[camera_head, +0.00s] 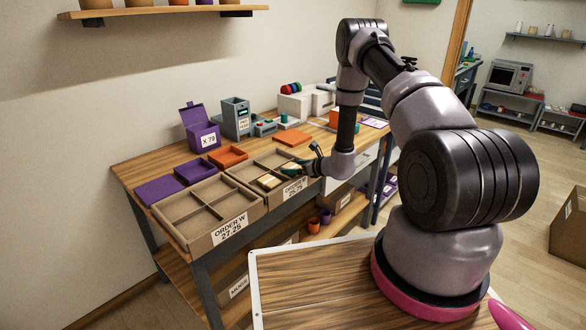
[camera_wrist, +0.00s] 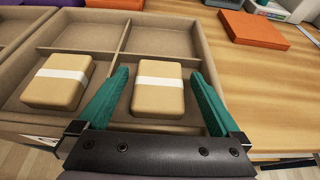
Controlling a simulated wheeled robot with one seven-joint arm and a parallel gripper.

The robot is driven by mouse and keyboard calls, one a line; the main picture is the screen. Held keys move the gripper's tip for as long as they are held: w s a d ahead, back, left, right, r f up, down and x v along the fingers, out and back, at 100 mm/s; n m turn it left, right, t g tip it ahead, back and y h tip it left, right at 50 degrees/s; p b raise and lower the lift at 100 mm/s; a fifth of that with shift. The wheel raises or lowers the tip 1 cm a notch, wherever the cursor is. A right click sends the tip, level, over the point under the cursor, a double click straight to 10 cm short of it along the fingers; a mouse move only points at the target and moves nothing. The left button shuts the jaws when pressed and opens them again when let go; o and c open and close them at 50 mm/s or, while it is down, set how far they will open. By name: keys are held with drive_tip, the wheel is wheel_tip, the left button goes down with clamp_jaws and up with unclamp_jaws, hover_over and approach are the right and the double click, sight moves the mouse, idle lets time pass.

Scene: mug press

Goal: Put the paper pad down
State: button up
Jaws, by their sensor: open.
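Two tan paper pads with white bands lie flat in a cardboard order box. In the wrist view, the right pad (camera_wrist: 158,104) lies between the teal fingers of my gripper (camera_wrist: 158,76), which is open with gaps showing on both sides. The left pad (camera_wrist: 54,90) lies beyond the left finger. The pads appear to be in neighbouring front compartments of the box (camera_wrist: 160,41); the left finger hides part of the divider. The two rear compartments look empty. In the head view, my gripper (camera_head: 300,166) is low over the right-hand order box (camera_head: 253,186) and partly hides the pads.
An empty divided box (camera_head: 229,235) labelled ORDER W stands to the left. Purple trays (camera_head: 160,189), an orange tray (camera_head: 228,157) and an orange slab (camera_head: 291,138) lie behind the boxes. Bare wood is to the right of my gripper in the wrist view (camera_wrist: 262,95).

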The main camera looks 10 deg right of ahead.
drive_tip(key=v, duration=1.1)
drive_tip(key=s+a+r+n+g+y, duration=0.1)
drive_tip(key=s+a+r+n+g, duration=0.2)
drive_tip(key=r, duration=0.6)
drive_tip(key=s+a+r+n+g+y, duration=0.2)
drive_tip(key=s+a+r+n, duration=0.15)
drive_tip(key=r+n, duration=0.45)
drive_tip(key=s+a+r+n+g+y, duration=0.1)
drive_tip(key=s+a+r+n+g, duration=0.2)
drive_tip(key=r, duration=0.8)
drive_tip(key=s+d+r+n+t+h, duration=0.2)
drive_tip(key=s+d+r+n+h, duration=0.2)
drive_tip(key=s+r, duration=0.4)
drive_tip(key=s+d+r+n+t+h, duration=0.2)
drive_tip(key=s+d+r+n+h, duration=0.2)
drive_tip(key=s+r, duration=0.5)
drive_tip(key=s+n+h, duration=0.2)
drive_tip(key=s, duration=0.2)
drive_tip(key=shift+s+d+n, duration=0.3)
drive_tip(key=shift+s+d, duration=0.05)
drive_tip(key=shift+c, duration=0.3)
